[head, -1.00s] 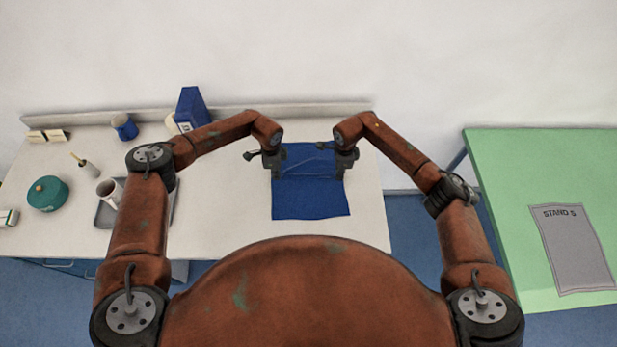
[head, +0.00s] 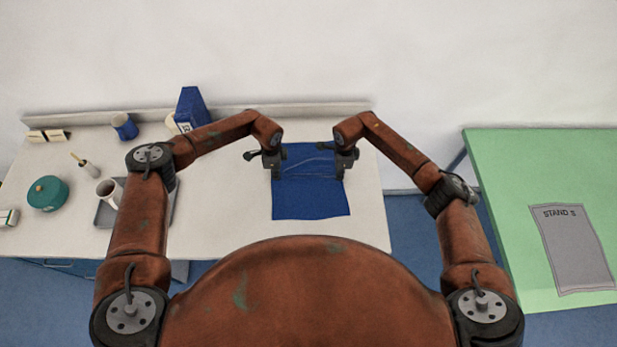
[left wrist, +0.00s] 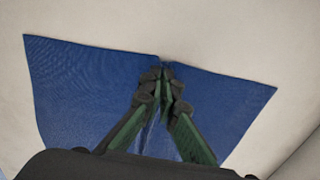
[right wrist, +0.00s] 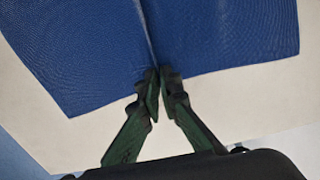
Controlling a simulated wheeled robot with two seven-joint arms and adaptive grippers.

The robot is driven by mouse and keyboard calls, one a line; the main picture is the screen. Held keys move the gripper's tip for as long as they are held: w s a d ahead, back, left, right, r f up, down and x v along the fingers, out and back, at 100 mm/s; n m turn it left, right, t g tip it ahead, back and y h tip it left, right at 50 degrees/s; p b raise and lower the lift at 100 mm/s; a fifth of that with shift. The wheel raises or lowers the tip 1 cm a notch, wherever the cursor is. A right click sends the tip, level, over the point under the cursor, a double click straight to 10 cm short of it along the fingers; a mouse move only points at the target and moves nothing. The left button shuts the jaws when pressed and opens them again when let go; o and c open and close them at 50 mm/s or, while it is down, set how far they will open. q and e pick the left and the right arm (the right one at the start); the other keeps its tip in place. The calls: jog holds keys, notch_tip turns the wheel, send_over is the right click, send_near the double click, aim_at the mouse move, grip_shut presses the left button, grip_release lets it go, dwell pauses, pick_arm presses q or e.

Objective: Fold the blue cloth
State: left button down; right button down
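The blue cloth (head: 310,202) lies spread on the white table, with a crease running across it between my grippers. My left gripper (head: 276,176) is at its left edge, about midway along. In the left wrist view its fingertips (left wrist: 163,74) are shut on the cloth edge (left wrist: 85,75), which puckers there. My right gripper (head: 339,176) is at the right edge, opposite. In the right wrist view its fingertips (right wrist: 160,76) are shut at the cloth edge (right wrist: 90,65), where the crease ends. The grippers hide small parts of both edges.
On the white table (head: 225,225), to the left, stand a grey tray (head: 105,214) with a white mug (head: 107,192), a teal pot (head: 47,193), a blue mug (head: 124,127) and a blue box (head: 191,108). A green table (head: 500,190) stands apart at right with a grey mat (head: 573,250).

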jog(key=shift+s+d+f, duration=0.1)
jog(key=shift+f, duration=0.05)
